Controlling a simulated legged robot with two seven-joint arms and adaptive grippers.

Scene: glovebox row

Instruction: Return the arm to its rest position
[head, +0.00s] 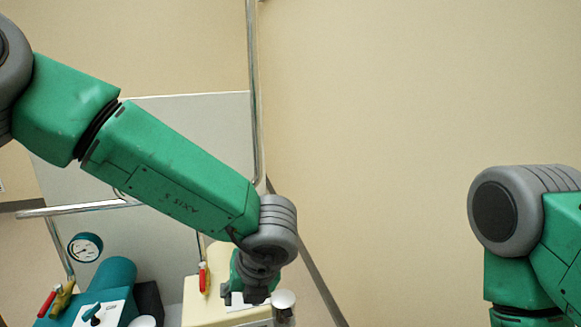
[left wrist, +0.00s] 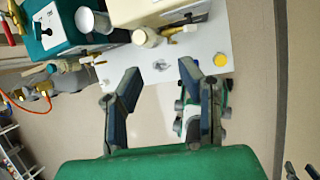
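My left arm reaches across the head view from the upper left and bends down at the wrist. Its gripper (head: 256,294) shows only in part beside the cream box, low in the view. In the left wrist view the two fingers of the left gripper (left wrist: 159,68) stand wide apart with nothing between them. A pale panel (left wrist: 165,64) lies beyond the fingertips. My right arm is bent at the right edge of the head view, and its gripper is out of view.
A teal unit (head: 117,275) with a gauge (head: 85,247) and red-handled valves stands lower left. A cream box (head: 195,305) is next to it, with a silver-topped post (head: 284,300) near my gripper. A metal pipe (head: 253,90) rises behind. The wall at right is clear.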

